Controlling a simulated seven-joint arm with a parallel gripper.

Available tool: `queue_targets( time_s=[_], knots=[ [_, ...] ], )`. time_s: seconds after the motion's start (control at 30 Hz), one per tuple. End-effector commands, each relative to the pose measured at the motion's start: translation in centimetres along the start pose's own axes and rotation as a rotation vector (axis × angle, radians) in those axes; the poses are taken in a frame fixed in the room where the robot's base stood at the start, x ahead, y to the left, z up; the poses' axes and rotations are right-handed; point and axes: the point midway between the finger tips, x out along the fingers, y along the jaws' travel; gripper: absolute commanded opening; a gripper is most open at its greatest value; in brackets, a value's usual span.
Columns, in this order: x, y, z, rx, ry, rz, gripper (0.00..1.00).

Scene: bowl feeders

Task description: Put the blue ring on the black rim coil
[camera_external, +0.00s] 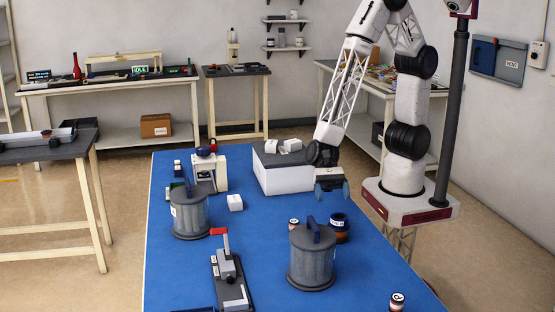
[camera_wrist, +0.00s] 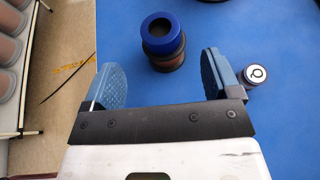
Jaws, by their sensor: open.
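The blue ring (camera_wrist: 163,27) shows at the top middle of the wrist view, on top of a round brown body with a dark rim (camera_wrist: 166,62), which looks like the black rim coil. I cannot tell how the ring is seated. In the external view the dark blue ring (camera_external: 339,219) and the brown body are right of the front grey canister. My gripper (camera_external: 331,190) is open and empty, above the table behind the coil. Its two blue pads (camera_wrist: 165,80) are wide apart, with the coil ahead between them in the wrist view.
A grey canister with a blue handle (camera_external: 312,262) stands close to the coil. A small white-lidded jar (camera_wrist: 257,73) is beside my right pad. A white box (camera_external: 283,176), another canister (camera_external: 190,217) and a red-handled clamp (camera_external: 228,265) stand on the blue table (camera_external: 180,275).

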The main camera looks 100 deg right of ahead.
Motion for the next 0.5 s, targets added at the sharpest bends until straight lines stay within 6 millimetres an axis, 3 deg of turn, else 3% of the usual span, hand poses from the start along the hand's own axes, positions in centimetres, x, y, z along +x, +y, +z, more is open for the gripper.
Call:
queue_targets(
  time_s=[0.2,0.5],
  knots=[
    [-2.2,0.0,0.0,0.002,0.0,-0.002,0.83],
    [-3.3,0.0,0.0,0.001,0.0,0.0,0.83]
  ],
)
